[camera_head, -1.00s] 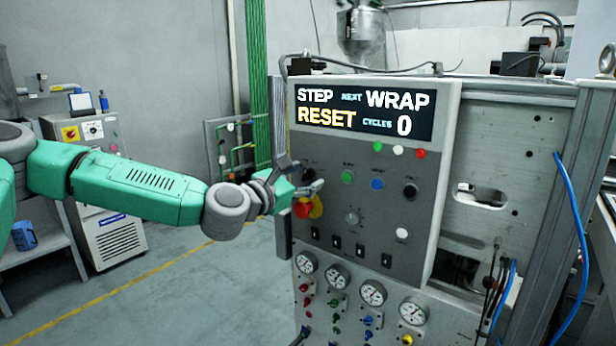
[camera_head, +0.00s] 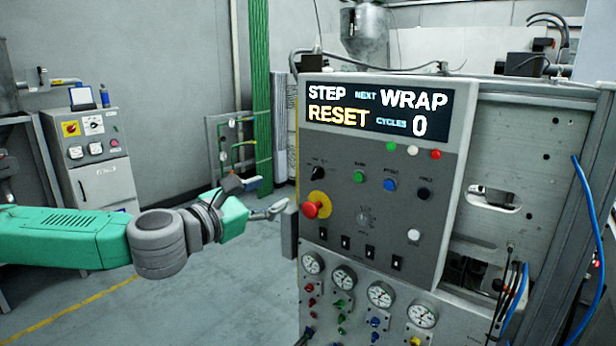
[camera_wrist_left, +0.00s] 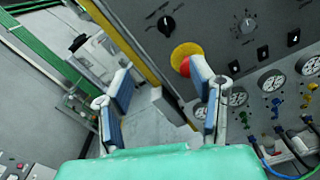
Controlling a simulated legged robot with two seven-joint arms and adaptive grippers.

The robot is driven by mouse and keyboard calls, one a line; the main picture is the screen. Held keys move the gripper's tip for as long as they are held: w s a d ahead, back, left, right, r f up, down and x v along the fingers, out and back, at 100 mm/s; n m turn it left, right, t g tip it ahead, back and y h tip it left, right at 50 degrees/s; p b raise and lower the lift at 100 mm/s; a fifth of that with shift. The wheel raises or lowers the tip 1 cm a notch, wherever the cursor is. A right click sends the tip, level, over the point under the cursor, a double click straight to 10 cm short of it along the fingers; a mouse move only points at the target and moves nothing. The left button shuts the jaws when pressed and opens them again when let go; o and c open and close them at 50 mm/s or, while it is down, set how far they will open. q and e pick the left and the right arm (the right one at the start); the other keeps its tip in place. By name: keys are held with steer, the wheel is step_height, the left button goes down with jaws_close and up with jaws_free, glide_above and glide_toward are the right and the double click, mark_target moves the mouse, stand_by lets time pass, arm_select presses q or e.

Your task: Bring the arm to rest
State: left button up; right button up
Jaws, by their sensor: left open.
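My left arm comes in from the left in the head view, low and stretched out over the floor. My left gripper (camera_head: 263,198) is open and empty, just left of the control panel (camera_head: 440,215) and apart from it. In the left wrist view the two blue-padded fingers (camera_wrist_left: 160,92) stand wide apart with nothing between them. The red emergency knob on its yellow collar (camera_head: 317,206) is to the right of the gripper; it also shows behind the right finger in the wrist view (camera_wrist_left: 186,60). My right gripper is not in view.
The panel's display (camera_head: 380,108) reads STEP, NEXT WRAP, RESET, CYCLES 0. Below are buttons, black switches and several gauges (camera_head: 380,294). A grey box (camera_head: 290,232) juts from the panel's left side. A grey cabinet (camera_head: 100,170) stands at the far left. Open floor lies between.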

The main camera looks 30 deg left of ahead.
arm_select(q)
steer(key=s+d+f+m+g+h+b, duration=0.1)
steer(key=s+d+f+m+g+b, duration=0.3)
steer(key=f, duration=0.7)
steer(key=s+d+f+m+g+h, duration=0.1)
steer(key=s+d+f+m+g, duration=0.15)
steer(key=d+f+m, duration=0.65)
steer(key=s+d+f+m+g+b, duration=0.2)
steer(key=f+m+g+b, duration=0.15)
steer(key=f, duration=0.95)
steer(key=s+a+f+m+g+y+b, duration=0.1)
steer(key=s+a+f+m+g+b, duration=0.1)
steer(key=s+f+m, duration=0.5)
steer(key=s+a+f+m+g+y+b, duration=0.1)
steer(key=s+f+m+g+y+b, duration=0.1)
steer(key=s+f+m+g, duration=0.3)
steer(key=shift+s+a+f+m+y+b, duration=0.35)
steer(key=shift+s+f+m, duration=1.1)
steer(key=shift+s+f, duration=2.5)
arm_select(e)
step_height(320, 180, down, 12)
steer(key=shift+d+f, duration=0.25)
steer(key=shift+d, duration=0.2)
